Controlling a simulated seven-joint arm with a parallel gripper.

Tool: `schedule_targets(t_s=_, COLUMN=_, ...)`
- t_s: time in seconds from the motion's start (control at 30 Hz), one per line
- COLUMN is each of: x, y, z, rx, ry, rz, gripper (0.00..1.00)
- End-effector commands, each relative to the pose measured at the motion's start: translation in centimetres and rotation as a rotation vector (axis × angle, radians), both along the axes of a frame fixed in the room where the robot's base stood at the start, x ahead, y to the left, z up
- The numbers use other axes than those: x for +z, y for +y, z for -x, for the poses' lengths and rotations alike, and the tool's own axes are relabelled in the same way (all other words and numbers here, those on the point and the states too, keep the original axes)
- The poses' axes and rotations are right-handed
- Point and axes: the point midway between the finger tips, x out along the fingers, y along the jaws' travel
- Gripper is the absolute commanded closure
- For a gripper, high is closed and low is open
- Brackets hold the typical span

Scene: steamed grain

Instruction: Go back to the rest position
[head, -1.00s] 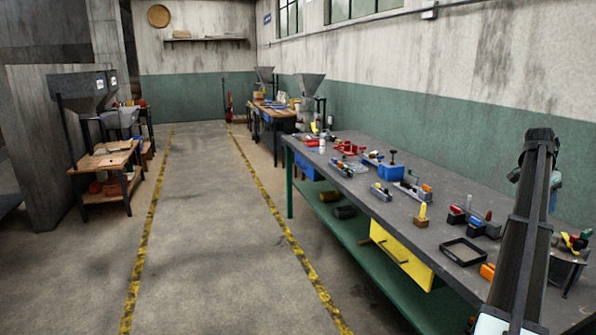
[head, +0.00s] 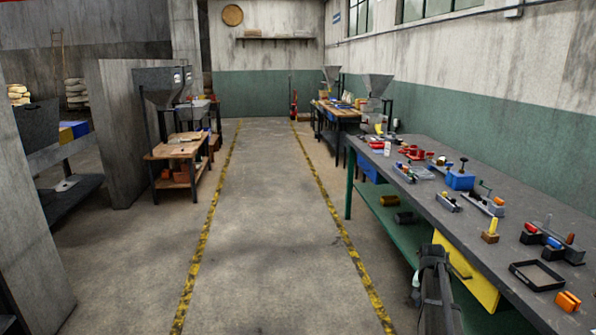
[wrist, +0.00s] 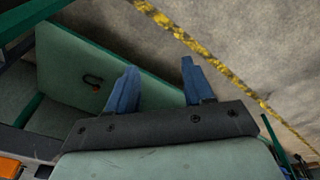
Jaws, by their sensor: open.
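My gripper (wrist: 158,92) shows in the wrist view with its two blue fingers spread apart and nothing between them. Beyond the fingers are a green panel (wrist: 75,60) and the concrete floor. In the head view, part of my arm (head: 436,285) stands low in the picture, beside the front edge of the long grey workbench (head: 470,232). The gripper's fingers cannot be made out in the head view.
The workbench carries a black tray (head: 537,276), an orange block (head: 568,301), a blue box (head: 460,180) and several tools. A yellow drawer front (head: 482,284) hangs below. The aisle between the yellow-black floor lines (head: 206,232) is clear.

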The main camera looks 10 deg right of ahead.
Motion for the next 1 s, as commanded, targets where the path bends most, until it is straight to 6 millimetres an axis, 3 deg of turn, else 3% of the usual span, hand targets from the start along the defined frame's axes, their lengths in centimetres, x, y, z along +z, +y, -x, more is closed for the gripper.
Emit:
schedule_targets(t_s=0.03, x=-1.7, y=3.3, z=0.7, rx=0.055, ry=0.009, rz=-0.011, gripper=0.48)
schedule_targets(t_s=0.1, x=-3.7, y=7.0, z=1.2, rx=0.127, ry=0.02, rz=-0.024, gripper=0.48)
schedule_targets(t_s=0.27, x=-7.8, y=15.0, z=3.2, rx=0.289, ry=0.043, rz=-0.053, gripper=0.48)
schedule_targets(t_s=0.5, x=-12.6, y=25.2, z=7.9, rx=0.516, ry=0.076, rz=-0.091, gripper=0.48)
schedule_targets(t_s=0.8, x=-15.8, y=32.4, z=13.0, rx=0.7, ry=0.105, rz=-0.121, gripper=0.48)
schedule_targets(t_s=0.93, x=-16.7, y=34.6, z=15.0, rx=0.762, ry=0.116, rz=-0.131, gripper=0.48)
schedule_targets(t_s=1.0, x=-17.9, y=34.2, z=15.4, rx=0.753, ry=0.135, rz=-0.139, gripper=0.48)
